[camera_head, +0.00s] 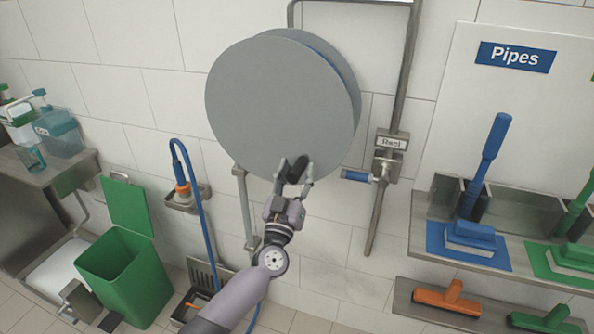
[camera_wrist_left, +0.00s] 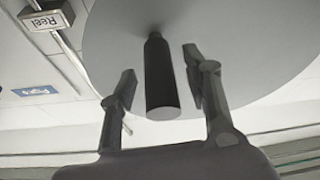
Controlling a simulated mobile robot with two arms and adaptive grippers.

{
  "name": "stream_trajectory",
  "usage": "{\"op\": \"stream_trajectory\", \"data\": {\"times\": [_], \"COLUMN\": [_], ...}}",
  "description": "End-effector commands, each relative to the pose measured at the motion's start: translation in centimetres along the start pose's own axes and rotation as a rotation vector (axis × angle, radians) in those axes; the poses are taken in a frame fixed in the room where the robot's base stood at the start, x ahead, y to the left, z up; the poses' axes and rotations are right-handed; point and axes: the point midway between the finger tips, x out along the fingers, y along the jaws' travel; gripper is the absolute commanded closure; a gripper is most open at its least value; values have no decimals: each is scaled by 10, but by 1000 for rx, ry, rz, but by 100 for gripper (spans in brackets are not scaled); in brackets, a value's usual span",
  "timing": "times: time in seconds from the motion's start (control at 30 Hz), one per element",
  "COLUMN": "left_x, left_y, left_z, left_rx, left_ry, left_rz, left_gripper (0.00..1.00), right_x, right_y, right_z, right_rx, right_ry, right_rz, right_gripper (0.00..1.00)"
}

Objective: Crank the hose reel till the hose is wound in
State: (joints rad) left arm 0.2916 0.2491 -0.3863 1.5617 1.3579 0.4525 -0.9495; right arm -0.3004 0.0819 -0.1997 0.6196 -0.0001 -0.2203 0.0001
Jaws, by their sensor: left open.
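The hose reel (camera_head: 265,105) is a large grey disc on the tiled wall; its face also fills the upper part of the left wrist view (camera_wrist_left: 250,40). Its black crank handle (camera_head: 298,168) sticks out near the disc's lower edge. My left gripper (camera_head: 296,178) is open around the handle. In the left wrist view the handle (camera_wrist_left: 160,80) stands between the two fingers (camera_wrist_left: 160,90), with a gap on each side. The blue hose (camera_head: 207,225) hangs in a loop below left of the reel, with an orange-banded nozzle (camera_head: 182,188) in a wall holder. My right gripper is out of view.
A valve with a blue lever (camera_head: 356,175) and a "Reel" label (camera_head: 391,142) sits right of the reel. A green bin (camera_head: 125,275) stands at lower left. Shelves with brushes (camera_head: 470,235) are at the right, under a "Pipes" sign (camera_head: 516,57). A floor drain (camera_head: 205,280) lies below.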

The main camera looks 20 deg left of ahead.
Motion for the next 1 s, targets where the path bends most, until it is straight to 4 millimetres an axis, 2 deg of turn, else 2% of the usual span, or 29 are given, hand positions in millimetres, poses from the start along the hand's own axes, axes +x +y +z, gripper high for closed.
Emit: {"op": "stream_trajectory", "data": {"times": [0.33,1.0], "left_x": [3,3], "left_y": [0,0], "left_z": [0,0], "left_rx": [0,0], "left_ry": [-1,-1], "left_rz": [0,0], "left_gripper": [56,100], "right_x": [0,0], "right_y": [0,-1], "right_z": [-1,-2], "right_rx": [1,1], "right_ry": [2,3], "right_rz": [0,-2], "right_gripper": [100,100]}}
